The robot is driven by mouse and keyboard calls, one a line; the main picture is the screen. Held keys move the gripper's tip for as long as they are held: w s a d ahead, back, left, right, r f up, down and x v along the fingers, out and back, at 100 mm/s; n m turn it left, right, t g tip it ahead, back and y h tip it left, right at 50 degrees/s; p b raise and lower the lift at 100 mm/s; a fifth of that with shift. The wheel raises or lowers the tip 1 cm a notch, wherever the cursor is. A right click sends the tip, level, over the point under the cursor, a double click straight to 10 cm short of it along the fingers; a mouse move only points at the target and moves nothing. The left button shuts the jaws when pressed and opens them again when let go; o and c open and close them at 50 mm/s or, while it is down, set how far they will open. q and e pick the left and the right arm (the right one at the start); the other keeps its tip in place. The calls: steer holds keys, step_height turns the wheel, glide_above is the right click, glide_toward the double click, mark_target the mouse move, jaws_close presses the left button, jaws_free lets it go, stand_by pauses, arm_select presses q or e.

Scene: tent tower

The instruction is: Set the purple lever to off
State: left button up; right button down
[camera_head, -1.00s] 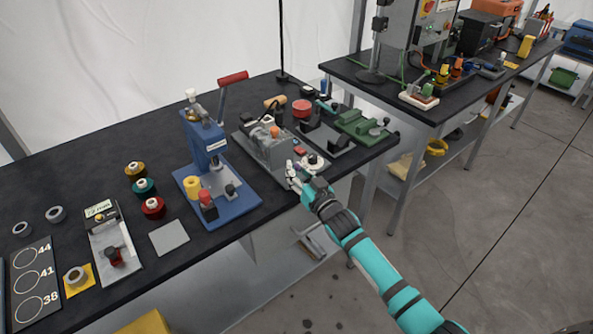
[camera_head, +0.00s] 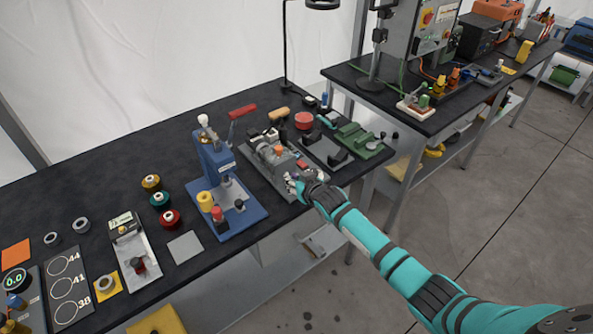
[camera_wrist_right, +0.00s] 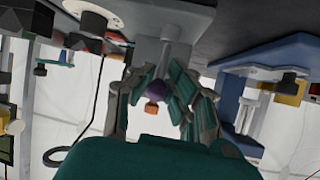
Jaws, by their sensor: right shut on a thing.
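The purple lever's round knob (camera_wrist_right: 156,88) shows in the wrist view between the fingers of my right gripper (camera_wrist_right: 158,84). The gripper is shut on it. The knob is at the front of a grey machine (camera_head: 268,160), which also shows in the wrist view as a pale block (camera_wrist_right: 160,52). In the head view my right gripper (camera_head: 300,184) is at the machine's front right corner, by the bench edge, and hides the lever. The lever's off mark cannot be read. My left gripper is not in view.
A blue press (camera_head: 228,190) with a red handle stands left of the machine. A black fixture (camera_head: 325,148) and a green vise (camera_head: 358,138) stand to its right. Several spools (camera_head: 160,200) lie further left. The floor in front of the bench is open.

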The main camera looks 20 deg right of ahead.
steer(key=shift+w+a+r+g+h+p, duration=0.15)
steer(key=shift+w+g+p, duration=0.1)
steer(key=shift+g+p, duration=0.35)
steer(key=shift+w+a+r+g+h+p, duration=0.15)
steer(key=shift+w+g+p, duration=0.1)
steer(key=shift+g+p, duration=0.35)
steer(key=shift+d+f, duration=0.1)
steer(key=shift+f, duration=0.05)
steer(key=c, duration=1.4)
jaws_free()
steer(key=v, duration=1.2)
